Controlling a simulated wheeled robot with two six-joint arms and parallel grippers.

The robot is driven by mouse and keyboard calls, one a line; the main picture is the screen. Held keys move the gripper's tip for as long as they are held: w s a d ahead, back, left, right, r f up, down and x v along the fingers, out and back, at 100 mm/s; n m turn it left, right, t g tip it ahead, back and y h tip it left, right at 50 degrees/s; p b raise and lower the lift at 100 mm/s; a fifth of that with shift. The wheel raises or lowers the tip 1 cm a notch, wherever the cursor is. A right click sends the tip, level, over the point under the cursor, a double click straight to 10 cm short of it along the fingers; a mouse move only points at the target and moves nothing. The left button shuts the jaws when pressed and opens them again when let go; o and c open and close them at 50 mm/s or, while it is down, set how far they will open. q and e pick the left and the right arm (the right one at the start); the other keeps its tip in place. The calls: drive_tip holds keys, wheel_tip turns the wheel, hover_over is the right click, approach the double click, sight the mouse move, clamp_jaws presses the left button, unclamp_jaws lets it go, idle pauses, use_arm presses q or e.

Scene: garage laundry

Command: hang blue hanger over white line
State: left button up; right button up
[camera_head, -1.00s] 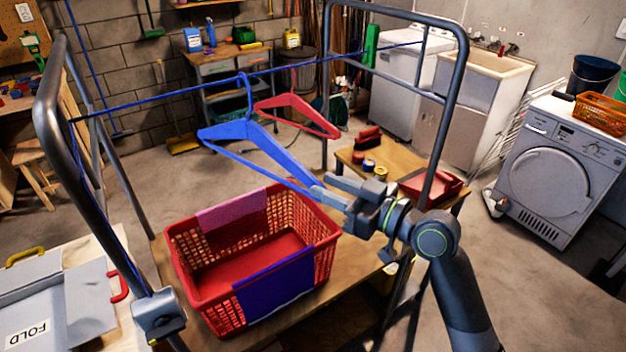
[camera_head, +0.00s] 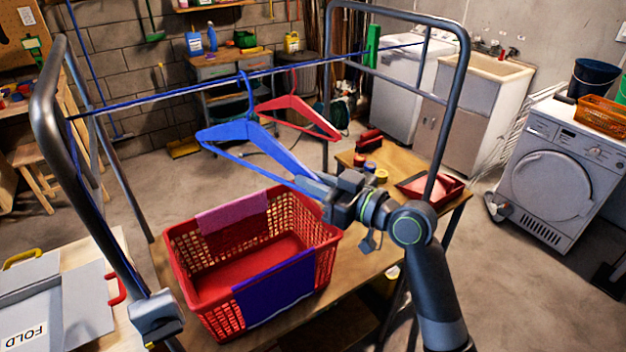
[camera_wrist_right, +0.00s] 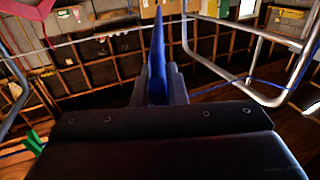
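The blue hanger (camera_head: 250,135) is held in the air above the basket, its hook upward. My right gripper (camera_head: 312,186) is shut on the hanger's lower right corner. In the right wrist view the hanger (camera_wrist_right: 157,70) stands between the fingers (camera_wrist_right: 158,88). The hook top meets a line (camera_head: 170,95) across the rack in the head view; I cannot tell whether it is over it or only in front. That line looks blue in the head view; a pale line (camera_wrist_right: 100,35) shows in the right wrist view.
A red hanger (camera_head: 298,108) hangs just right of the blue one. A red basket (camera_head: 205,310) with cloths over its rim stands on the table below. Grey rack posts (camera_head: 455,110) rise on both sides. A red tray (camera_head: 440,190) lies at the right.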

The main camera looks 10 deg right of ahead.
clamp_jaws()
drive_tip(key=shift+r+p, duration=1.85)
drive_tip(key=shift+r, duration=0.5)
